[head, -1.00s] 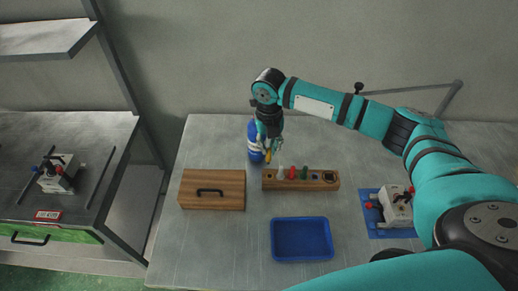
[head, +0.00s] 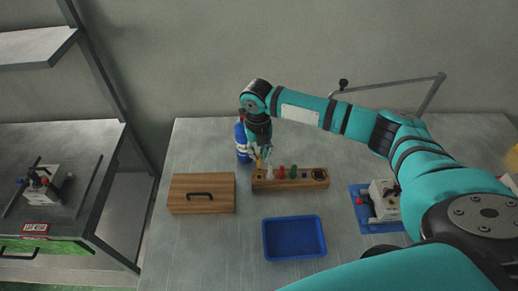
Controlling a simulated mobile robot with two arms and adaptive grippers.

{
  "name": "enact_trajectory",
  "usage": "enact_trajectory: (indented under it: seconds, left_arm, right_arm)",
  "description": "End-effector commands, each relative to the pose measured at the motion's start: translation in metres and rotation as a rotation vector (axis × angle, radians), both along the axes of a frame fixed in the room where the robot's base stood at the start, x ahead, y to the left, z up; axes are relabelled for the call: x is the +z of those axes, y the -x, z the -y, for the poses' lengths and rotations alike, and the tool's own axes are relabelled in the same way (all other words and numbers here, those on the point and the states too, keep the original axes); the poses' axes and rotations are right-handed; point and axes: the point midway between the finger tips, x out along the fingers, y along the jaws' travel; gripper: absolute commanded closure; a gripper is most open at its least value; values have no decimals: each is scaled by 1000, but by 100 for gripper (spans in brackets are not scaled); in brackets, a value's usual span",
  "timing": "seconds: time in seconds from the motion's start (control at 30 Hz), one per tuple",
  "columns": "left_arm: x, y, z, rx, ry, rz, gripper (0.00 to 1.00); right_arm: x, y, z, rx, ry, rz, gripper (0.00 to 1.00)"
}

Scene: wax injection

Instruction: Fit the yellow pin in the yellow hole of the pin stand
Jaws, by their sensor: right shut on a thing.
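My right gripper (head: 260,154) is shut on the yellow pin (head: 260,163) and holds it upright over the left end of the wooden pin stand (head: 290,184). The pin's lower end is close to the stand's top; I cannot tell whether it has entered the hole. The yellow hole is too small and covered to make out. A white pin (head: 270,173), a red pin (head: 281,172) and a green pin (head: 293,172) stand in the row to the right. My left gripper is not in view.
A blue bottle (head: 241,145) stands just behind and left of the gripper. A wooden box with a black handle (head: 202,205) is at left. An empty blue tray (head: 294,254) lies in front. A white device (head: 383,201) on a blue mat (head: 364,224) is at right.

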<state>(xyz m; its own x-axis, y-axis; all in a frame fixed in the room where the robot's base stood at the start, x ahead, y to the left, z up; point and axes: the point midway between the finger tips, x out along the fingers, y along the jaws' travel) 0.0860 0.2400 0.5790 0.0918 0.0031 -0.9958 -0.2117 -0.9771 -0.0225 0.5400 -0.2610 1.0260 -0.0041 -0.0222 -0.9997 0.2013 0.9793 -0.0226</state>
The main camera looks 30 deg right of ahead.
Motion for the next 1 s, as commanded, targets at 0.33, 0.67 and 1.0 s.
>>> enact_trajectory:
  seconds: [0.33, 0.67, 1.0]
  left_arm:
    - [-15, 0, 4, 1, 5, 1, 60]
    - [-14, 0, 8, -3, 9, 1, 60]
    - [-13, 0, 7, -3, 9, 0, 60]
  right_arm:
    - [-28, 0, 0, 1, 0, 1, 100]
    - [-28, 0, 0, 1, 0, 1, 100]
    - [-28, 0, 0, 1, 0, 1, 100]
